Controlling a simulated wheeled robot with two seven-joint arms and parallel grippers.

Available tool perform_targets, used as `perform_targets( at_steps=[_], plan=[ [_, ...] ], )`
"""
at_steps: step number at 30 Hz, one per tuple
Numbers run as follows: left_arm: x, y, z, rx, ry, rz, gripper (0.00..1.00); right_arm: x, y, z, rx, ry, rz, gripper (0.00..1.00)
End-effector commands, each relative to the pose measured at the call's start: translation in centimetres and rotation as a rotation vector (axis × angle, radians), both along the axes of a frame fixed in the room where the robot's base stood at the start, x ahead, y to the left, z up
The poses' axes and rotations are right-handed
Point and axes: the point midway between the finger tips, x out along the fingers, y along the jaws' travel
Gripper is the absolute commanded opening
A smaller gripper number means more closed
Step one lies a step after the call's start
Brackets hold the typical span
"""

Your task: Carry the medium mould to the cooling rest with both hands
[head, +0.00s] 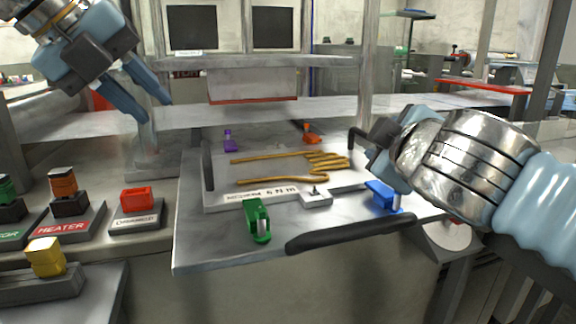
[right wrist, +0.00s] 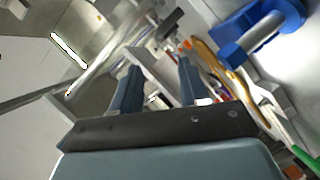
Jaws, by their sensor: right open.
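A flat pale plate with a yellow hand outline (head: 290,181), which looks like the mould, lies on a grey table with a dark front bar. It has a dark upright handle at its left side (head: 208,168) and another at its right (head: 356,143). My right gripper (head: 366,154) is beside the right handle; its fingers are partly hidden by my wrist. In the right wrist view the gripper (right wrist: 157,76) has its fingers apart, with no clear grip on anything. My left gripper (head: 152,108) is open and empty, raised above and left of the plate. I cannot tell which surface is the cooling rest.
Around the plate stand green (head: 257,221), blue (head: 383,196), purple (head: 230,142) and orange (head: 310,135) clamp-like parts. A red button box (head: 136,199), a heater switch (head: 66,218) and a yellow block (head: 46,257) are at left. A shelf frame (head: 255,62) stands behind.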

Motion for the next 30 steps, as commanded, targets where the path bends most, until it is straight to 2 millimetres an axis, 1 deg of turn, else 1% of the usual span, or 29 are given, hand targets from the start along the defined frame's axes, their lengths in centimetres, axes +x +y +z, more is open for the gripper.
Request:
perform_targets(
  at_steps=[5, 8, 11, 13, 18, 24, 27, 30],
  plan=[
    [0.1, -0.1, -0.1, 0.001, 0.000, 0.000, 0.27, 0.2, 0.0, -0.1, 0.000, 0.000, 0.000, 0.44],
    [0.4, -0.3, -0.6, 0.003, 0.001, 0.000, 0.27, 0.9, 0.0, -0.2, 0.001, 0.001, -0.001, 0.44],
    [1.0, -0.6, -1.5, 0.004, 0.001, 0.001, 0.27, 2.0, 0.0, -0.5, -0.001, 0.001, 0.000, 0.44],
    [1.4, -1.0, -2.3, 0.002, 0.003, 0.001, 0.27, 2.9, 0.0, -0.7, 0.000, 0.003, -0.001, 0.44],
    [3.3, -2.3, -5.0, 0.003, 0.004, 0.000, 0.27, 6.4, -0.1, -1.5, 0.000, 0.004, -0.001, 0.44],
    [5.3, -3.8, -7.9, 0.002, 0.003, 0.000, 0.27, 10.1, -0.2, -2.2, 0.001, 0.003, -0.001, 0.44],
    [6.1, -4.3, -9.0, 0.001, 0.002, 0.000, 0.27, 11.5, -0.2, -2.6, 0.000, 0.002, -0.001, 0.44],
    [6.7, -4.7, -9.9, 0.001, 0.002, 0.000, 0.27, 12.6, -0.2, -2.8, 0.000, 0.001, 0.000, 0.44]
  ],
)
